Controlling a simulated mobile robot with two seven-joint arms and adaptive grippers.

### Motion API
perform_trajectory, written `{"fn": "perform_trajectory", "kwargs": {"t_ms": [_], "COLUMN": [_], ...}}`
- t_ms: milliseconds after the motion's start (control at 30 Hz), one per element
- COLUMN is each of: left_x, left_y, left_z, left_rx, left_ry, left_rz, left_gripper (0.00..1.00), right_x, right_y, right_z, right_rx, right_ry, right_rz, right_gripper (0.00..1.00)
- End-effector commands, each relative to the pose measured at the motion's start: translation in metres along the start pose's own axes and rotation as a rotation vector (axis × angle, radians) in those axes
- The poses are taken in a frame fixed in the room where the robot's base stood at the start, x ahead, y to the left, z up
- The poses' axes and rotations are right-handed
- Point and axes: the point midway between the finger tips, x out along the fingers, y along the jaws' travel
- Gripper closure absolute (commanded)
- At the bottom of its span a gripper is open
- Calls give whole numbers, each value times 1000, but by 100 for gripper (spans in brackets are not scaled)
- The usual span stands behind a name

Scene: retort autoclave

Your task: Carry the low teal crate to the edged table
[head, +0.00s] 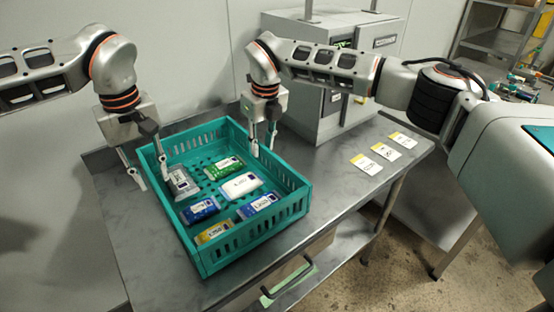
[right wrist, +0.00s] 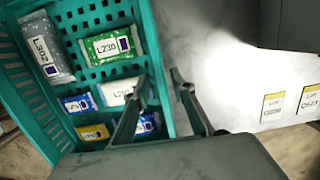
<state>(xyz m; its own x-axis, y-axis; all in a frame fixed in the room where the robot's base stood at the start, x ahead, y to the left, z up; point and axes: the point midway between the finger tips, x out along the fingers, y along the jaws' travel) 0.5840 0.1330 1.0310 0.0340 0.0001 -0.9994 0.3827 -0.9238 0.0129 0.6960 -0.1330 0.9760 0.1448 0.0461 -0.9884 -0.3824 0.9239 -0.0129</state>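The low teal crate (head: 228,248) stands on a steel table and holds several labelled packets. It also shows in the right wrist view (right wrist: 150,52). My left gripper (head: 153,181) is at the crate's left wall, one finger outside and one inside, apart. My right gripper (head: 263,151) is at the opposite wall, pointing down. In the right wrist view its fingers (right wrist: 160,118) are spread, one over the crate's inside and one outside, with the wall between them. Both grippers look open. I cannot make out a separate edged table.
A grey cabinet-like machine (head: 330,60) stands behind the crate. Several yellow-topped cards (head: 384,151) lie on the steel table (head: 335,200) to the right. A drawer handle (head: 290,280) is at the front. Metal shelving (head: 495,42) with small items is at the far right.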

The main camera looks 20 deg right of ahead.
Motion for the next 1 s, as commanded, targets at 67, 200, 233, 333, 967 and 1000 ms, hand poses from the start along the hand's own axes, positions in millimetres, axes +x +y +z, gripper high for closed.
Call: {"fn": "perform_trajectory", "kwargs": {"t_ms": [67,200,233,333,967,1000], "left_x": [-4,-5,-5,-5,-5,-5], "left_y": [0,0,0,0,0,0], "left_z": [0,0,0,0,0,0], "left_rx": [0,0,0,0,0,0], "left_ry": [0,0,0,0,0,0], "left_rz": [-1,-1,-1,0,0,0], "left_gripper": [75,75,75,75,75,75], "right_x": [-1,-12,-17,-35,-120,-120], "right_y": [0,0,0,0,0,0], "right_z": [0,1,1,1,0,0], "right_rx": [0,0,0,-1,0,0], "right_ry": [0,-3,-3,-4,0,0], "right_rz": [0,-1,-1,-2,0,0], "right_gripper": [75,75,75,75,75,75]}}
